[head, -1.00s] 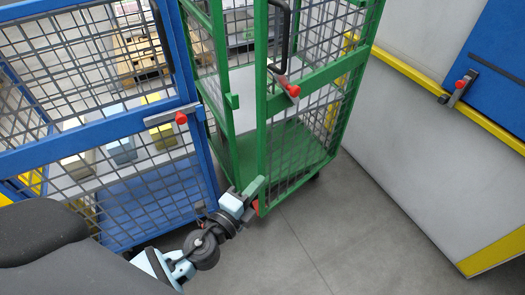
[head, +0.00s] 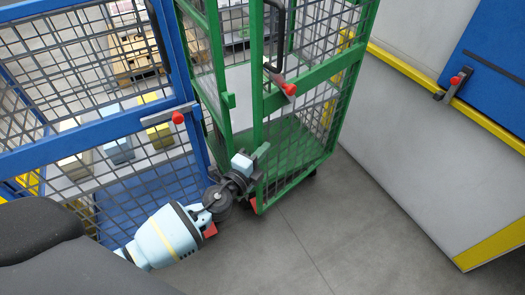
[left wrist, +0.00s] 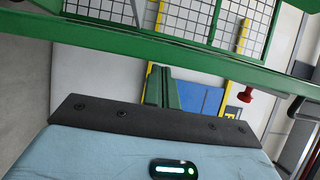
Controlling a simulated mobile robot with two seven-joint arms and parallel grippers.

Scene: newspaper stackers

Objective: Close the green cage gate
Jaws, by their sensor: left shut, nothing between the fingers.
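The green cage (head: 211,60) stands in the middle of the head view. Its gate (head: 307,77) is a green mesh panel with a black handle (head: 278,32) and a red-knobbed latch (head: 287,86). A gap separates the gate's near edge from the cage's left post, and the green floor shows behind the mesh. My left gripper (head: 262,152) is shut and empty at the gate's lower near edge; I cannot tell if it touches. In the left wrist view, the closed fingers (left wrist: 162,88) point towards a green bar (left wrist: 200,58) crossing the view, with a red knob (left wrist: 246,95) at right. My right gripper is not in view.
A blue mesh cage (head: 100,128) with a red-knobbed latch (head: 178,117) stands close on the left, beside my left arm. A grey container with yellow edges (head: 430,130) stands on the right. Grey floor (head: 340,230) lies clear between it and the green cage.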

